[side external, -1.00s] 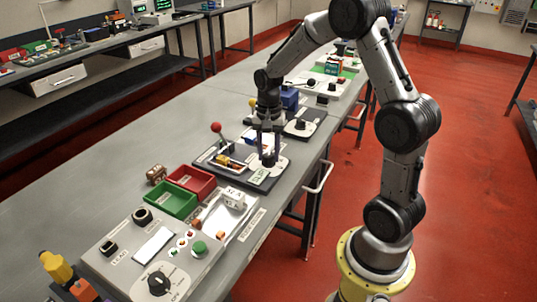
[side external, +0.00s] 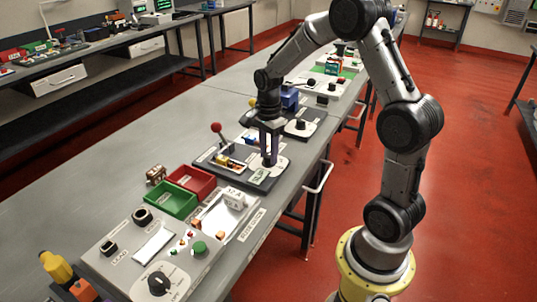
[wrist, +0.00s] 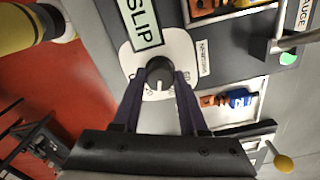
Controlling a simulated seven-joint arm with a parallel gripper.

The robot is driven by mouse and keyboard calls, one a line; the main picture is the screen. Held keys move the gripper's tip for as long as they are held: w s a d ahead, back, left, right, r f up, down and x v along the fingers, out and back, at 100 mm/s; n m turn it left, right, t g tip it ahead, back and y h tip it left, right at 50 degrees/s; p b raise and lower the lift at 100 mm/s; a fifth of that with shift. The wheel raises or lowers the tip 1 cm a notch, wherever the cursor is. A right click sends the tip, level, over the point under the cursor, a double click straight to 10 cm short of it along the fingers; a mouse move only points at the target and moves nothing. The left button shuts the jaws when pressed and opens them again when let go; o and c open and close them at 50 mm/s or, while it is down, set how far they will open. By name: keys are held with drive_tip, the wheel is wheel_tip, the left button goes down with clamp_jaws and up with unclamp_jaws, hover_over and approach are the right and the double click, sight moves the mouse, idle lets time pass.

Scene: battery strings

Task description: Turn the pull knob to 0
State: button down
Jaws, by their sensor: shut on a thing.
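A dark round knob (wrist: 160,74) stands on a white dial plate (wrist: 186,47) in the wrist view. A light pointer mark on the knob faces the bottom of the picture, toward my gripper. My gripper (wrist: 160,82) has its two purple fingers on either side of the knob and is shut on it. The dial's numbers are too small or hidden to read. In the side view my gripper (side external: 269,160) reaches down to the white dial plate (side external: 281,165), and its fingers mostly hide the knob.
A green "SLIP" label (wrist: 140,22) lies beside the dial. A lever with a red ball (side external: 216,127) rises left of my gripper. Red (side external: 190,180) and green (side external: 171,199) bins stand nearer the camera. Another knob panel (side external: 300,128) sits just behind.

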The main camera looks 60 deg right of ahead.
drive_tip(key=shift+r+m, duration=0.1)
drive_tip(key=shift+m, duration=0.4)
drive_tip(key=m, duration=0.5)
drive_tip(key=shift+m, duration=0.4)
drive_tip(key=m, duration=0.5)
drive_tip(key=shift+m, duration=0.3)
drive_tip(key=shift+m, duration=0.7)
drive_tip(key=c, duration=0.5)
unclamp_jaws()
